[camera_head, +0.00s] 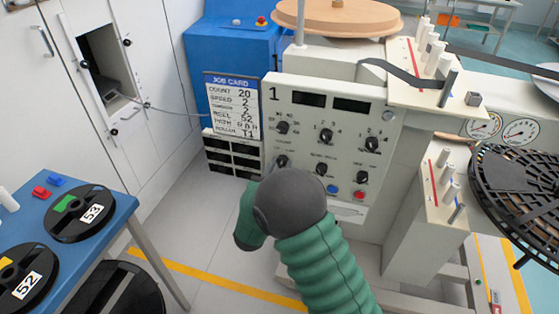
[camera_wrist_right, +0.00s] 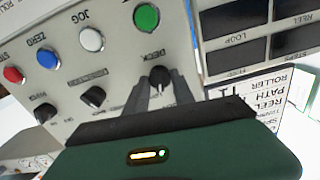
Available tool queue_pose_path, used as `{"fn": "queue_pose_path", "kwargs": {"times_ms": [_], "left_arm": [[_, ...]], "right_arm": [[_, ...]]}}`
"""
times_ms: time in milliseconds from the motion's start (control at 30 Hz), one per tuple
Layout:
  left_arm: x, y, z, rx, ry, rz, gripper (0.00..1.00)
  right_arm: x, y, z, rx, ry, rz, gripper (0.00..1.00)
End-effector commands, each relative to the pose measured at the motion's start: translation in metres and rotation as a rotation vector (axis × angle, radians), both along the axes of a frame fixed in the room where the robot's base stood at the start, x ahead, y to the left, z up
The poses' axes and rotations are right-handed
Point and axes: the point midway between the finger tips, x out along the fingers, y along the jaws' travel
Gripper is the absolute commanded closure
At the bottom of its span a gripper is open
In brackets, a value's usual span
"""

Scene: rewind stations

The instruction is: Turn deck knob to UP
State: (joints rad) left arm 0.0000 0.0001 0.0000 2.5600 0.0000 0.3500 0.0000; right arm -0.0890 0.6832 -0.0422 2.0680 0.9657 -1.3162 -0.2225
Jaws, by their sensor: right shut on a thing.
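The deck knob (camera_wrist_right: 159,74) is a small black knob on the white control panel (camera_head: 300,118), beside a label reading DECK in the right wrist view. My right gripper (camera_wrist_right: 157,88) is shut on it, with its two dark fingers at the knob's sides. In the wrist view the panel shows roughly upside down. The deck knob also shows in the head view (camera_head: 282,160), just above my green and dark grey right arm, which hides the fingers and the panel's lower left. I cannot read the knob's setting. My left gripper is not in view.
Other black knobs (camera_head: 326,136) and blue (camera_head: 332,189) and red (camera_head: 358,194) buttons sit close by; a green button (camera_wrist_right: 146,16) is near the deck knob. A job card (camera_head: 233,105) hangs left. A blue table (camera_head: 125,205) holds reels at lower left.

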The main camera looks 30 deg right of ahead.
Motion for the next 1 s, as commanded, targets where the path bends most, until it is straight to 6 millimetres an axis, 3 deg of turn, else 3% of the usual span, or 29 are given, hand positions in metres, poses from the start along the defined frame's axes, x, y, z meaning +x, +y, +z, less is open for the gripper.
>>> {"fn": "queue_pose_path", "kwargs": {"times_ms": [33, 100, 500, 1000], "left_arm": [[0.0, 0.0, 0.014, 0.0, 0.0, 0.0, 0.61], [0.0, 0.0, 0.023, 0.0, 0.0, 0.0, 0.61], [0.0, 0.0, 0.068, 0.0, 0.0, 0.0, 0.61], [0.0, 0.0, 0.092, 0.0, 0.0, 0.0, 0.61]], "right_arm": [[0.002, 0.0, 0.009, -0.031, 0.028, 0.003, 1.0], [0.002, 0.001, 0.01, -0.074, 0.077, 0.004, 1.0], [0.004, 0.001, 0.009, -0.315, 0.355, 0.002, 1.0], [0.004, 0.002, 0.005, -0.487, 0.555, 0.001, 1.0]]}}
